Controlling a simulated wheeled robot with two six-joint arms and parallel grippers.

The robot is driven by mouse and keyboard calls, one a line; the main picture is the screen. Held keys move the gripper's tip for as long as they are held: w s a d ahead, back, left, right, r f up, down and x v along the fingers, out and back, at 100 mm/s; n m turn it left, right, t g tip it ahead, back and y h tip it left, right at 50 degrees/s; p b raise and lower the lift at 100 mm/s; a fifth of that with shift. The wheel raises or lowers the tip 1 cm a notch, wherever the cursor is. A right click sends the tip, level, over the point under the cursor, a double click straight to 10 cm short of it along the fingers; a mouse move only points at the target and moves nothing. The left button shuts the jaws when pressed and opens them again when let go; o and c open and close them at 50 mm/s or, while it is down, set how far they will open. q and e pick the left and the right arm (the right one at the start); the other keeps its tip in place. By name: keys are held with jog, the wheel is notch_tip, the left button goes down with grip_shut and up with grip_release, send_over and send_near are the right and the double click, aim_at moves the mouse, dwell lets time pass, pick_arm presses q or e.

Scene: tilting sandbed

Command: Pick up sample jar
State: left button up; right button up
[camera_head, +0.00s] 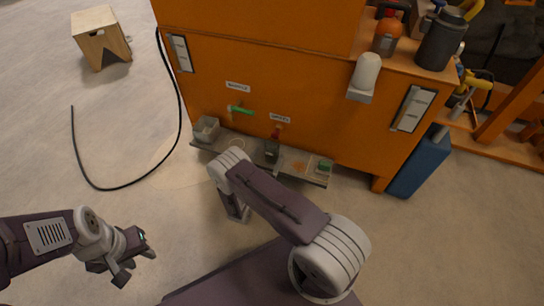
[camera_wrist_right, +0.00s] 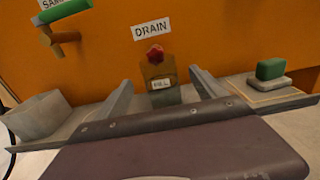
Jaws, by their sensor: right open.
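A small dark jar-like vessel with a pale label (camera_wrist_right: 165,97) stands on the shelf below the DRAIN sign; I take it as the sample jar. In the head view it (camera_head: 272,151) is in the middle of the shelf. A red knob (camera_wrist_right: 155,53) on a brass-coloured body shows just above it. My right gripper (camera_wrist_right: 160,80) is open, with one finger on each side of the jar in the picture; contact cannot be seen. My left gripper (camera_head: 136,268) is open and empty over the floor.
The low shelf (camera_head: 317,178) runs along the orange cabinet (camera_head: 300,90). A grey open container (camera_head: 206,128) stands at its left end, and a green block (camera_head: 324,166) on a pad at its right. A green-handled tap (camera_head: 240,110) juts out above. A black hose (camera_head: 120,187) lies on the floor.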

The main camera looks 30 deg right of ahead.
aim_at(269, 154)
jog(key=b+x, duration=0.4)
jog(key=shift+w+d+f, duration=0.1)
jog(key=shift+f, duration=0.3)
jog(key=shift+w+d+r+b, duration=0.15)
jog(key=shift+w+d+b, duration=0.1)
jog(key=shift+b, duration=0.1)
jog(key=shift+w+r, duration=0.1)
jog(key=shift+r, duration=0.1)
jog(key=c, duration=1.5)
jog(key=shift+o, duration=0.2)
jog(key=r+p, duration=0.3)
jog(key=p, duration=0.1)
jog(key=s+d+r+p, duration=0.1)
jog(key=r+p, duration=0.1)
jog(key=shift+r, duration=0.35)
jog(key=s+d+r+p, duration=0.5)
jog(key=s+d+p, duration=0.1)
jog(key=s+p, duration=0.1)
jog(key=shift+s+d, duration=0.4)
jog(key=shift+s, duration=0.05)
